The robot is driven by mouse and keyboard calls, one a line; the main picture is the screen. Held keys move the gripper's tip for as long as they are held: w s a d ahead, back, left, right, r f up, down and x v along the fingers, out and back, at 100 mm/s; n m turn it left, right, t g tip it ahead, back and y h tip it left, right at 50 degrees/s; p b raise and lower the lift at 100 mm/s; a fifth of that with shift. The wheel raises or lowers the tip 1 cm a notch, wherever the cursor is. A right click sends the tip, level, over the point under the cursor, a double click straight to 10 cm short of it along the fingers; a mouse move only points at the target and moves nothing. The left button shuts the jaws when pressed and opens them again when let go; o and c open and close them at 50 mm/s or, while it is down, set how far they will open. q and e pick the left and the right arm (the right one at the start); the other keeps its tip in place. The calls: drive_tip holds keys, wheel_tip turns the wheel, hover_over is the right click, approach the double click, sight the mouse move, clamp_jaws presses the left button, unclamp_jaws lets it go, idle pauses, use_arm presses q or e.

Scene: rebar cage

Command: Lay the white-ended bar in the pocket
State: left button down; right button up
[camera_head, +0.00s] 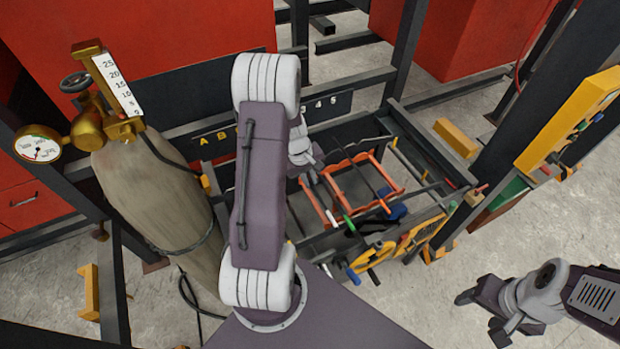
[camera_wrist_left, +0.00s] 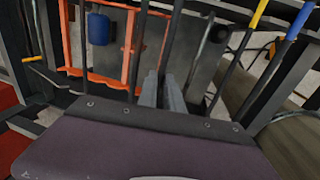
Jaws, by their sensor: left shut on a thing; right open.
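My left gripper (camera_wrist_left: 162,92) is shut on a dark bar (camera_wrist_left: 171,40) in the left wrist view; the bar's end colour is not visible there. In the head view my left arm hides much of this gripper (camera_head: 305,162), which is over the rack's left part. A white bar end (camera_head: 330,217) shows beside the orange frame (camera_head: 345,187), below and right of this gripper; I cannot tell whether it belongs to the held bar. I cannot tell which space is the pocket. My right gripper (camera_head: 480,316) is open and empty over the floor at lower right.
The dark rack (camera_head: 420,140) holds several bars, some with coloured ends. A blue item (camera_wrist_left: 99,29) lies within the orange frame. A gas cylinder (camera_head: 160,200) stands left of my left arm. A yellow panel (camera_head: 570,115) stands at right. Floor around my right gripper is clear.

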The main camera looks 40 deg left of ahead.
use_arm(q)
wheel_tip(320, 180, down, 4)
drive_tip(key=b, duration=0.3)
drive_tip(key=shift+w, duration=0.15)
wheel_tip(320, 180, down, 4)
drive_tip(key=b, duration=0.4)
drive_tip(key=shift+f, duration=0.25)
drive_tip(key=c, duration=1.4)
unclamp_jaws()
